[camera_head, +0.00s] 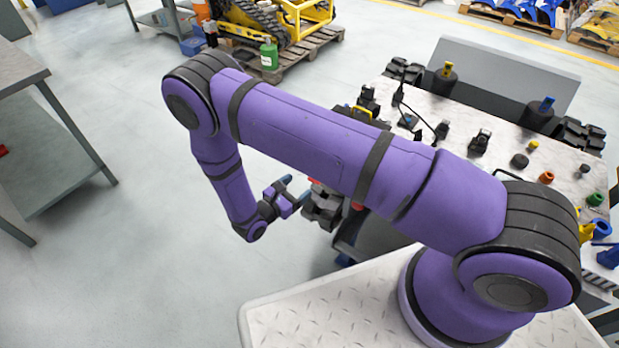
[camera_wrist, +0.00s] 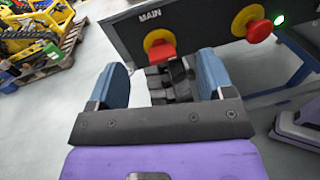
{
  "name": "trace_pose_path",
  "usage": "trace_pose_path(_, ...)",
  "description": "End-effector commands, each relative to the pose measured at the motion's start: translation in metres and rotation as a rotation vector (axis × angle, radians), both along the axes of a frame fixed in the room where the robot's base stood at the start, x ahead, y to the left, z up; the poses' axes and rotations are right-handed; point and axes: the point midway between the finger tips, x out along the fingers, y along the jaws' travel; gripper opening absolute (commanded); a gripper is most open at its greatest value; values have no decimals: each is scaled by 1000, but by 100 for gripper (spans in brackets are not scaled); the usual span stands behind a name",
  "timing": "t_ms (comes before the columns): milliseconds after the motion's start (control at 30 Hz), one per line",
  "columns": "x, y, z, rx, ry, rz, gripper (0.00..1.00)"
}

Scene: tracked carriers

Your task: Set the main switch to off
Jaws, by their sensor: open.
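The main switch (camera_wrist: 161,51) is a red handle on a round yellow plate, under the word MAIN on a dark panel (camera_wrist: 205,22) in the wrist view. The exact angle of its handle is hard to tell. My gripper (camera_wrist: 163,74) is open and empty, with its blue fingers at either side of the switch's picture position. The switch appears ahead of the fingertips, with no contact visible. In the head view my gripper (camera_head: 286,186) is beside the carrier's left end, where my arm hides most of the panel.
A second red knob on yellow (camera_wrist: 254,24) and a lit green lamp (camera_wrist: 279,20) are right of the main switch. The carrier's top (camera_head: 455,108) holds several dark fittings and coloured caps. A grey bench (camera_head: 60,150) stands far left; open floor lies between.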

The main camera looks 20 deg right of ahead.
Motion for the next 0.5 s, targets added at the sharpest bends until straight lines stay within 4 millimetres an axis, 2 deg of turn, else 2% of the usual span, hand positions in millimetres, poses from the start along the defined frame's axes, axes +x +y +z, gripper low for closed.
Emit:
trace_pose_path(33,-6,1,-16,-25,15,35,74)
trace_pose_path(200,-15,4,-45,-69,39,112,74)
trace_pose_path(367,-16,2,-52,-82,44,133,74)
trace_pose_path(500,-8,-10,-52,-82,45,130,74)
